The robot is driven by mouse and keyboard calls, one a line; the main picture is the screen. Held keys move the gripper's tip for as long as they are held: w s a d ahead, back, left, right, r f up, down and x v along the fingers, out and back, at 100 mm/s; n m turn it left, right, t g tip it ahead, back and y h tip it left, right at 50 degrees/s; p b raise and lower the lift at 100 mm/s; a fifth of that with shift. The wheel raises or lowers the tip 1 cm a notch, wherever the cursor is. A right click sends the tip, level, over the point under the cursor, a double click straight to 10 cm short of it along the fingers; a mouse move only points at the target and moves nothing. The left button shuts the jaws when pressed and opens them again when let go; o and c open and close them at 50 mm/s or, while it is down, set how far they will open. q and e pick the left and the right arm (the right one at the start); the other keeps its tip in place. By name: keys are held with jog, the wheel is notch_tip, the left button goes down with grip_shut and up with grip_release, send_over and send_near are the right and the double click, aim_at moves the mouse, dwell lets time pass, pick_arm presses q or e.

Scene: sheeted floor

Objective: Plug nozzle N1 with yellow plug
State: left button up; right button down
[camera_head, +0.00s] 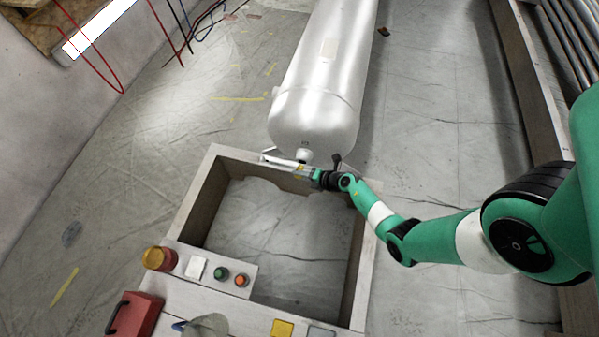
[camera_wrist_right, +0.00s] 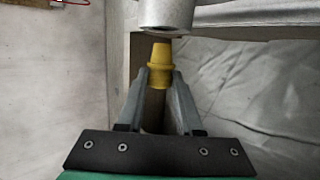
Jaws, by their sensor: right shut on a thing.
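The yellow plug (camera_wrist_right: 159,55) is upright between the fingers of my right gripper (camera_wrist_right: 160,80), which is shut on it. Its narrow end points at the open end of the grey nozzle (camera_wrist_right: 166,14) in the right wrist view. The plug tip is just short of the nozzle rim and looks slightly left of its centre; the depth gap is hard to judge. In the head view my right gripper (camera_head: 303,170) is at the nozzle (camera_head: 304,155) on the lower end of the white tank (camera_head: 315,100). The marking above the nozzle is too small to read. My left gripper is out of view.
A wooden frame (camera_head: 196,200) lies below the tank, its far beam close to my right gripper. On its near side are a panel with buttons (camera_head: 221,274), a yellow-orange knob (camera_head: 158,258) and a red box (camera_head: 134,314). The floor inside the frame is clear.

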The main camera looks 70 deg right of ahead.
jog(key=shift+d, duration=0.2)
dwell(0.5)
jog(key=shift+d, duration=0.3)
jog(key=shift+p, duration=0.35)
jog(key=shift+w+d, duration=0.15)
jog(key=shift+d, duration=1)
dwell(0.3)
jog(key=shift+c, duration=2.4)
grip_release()
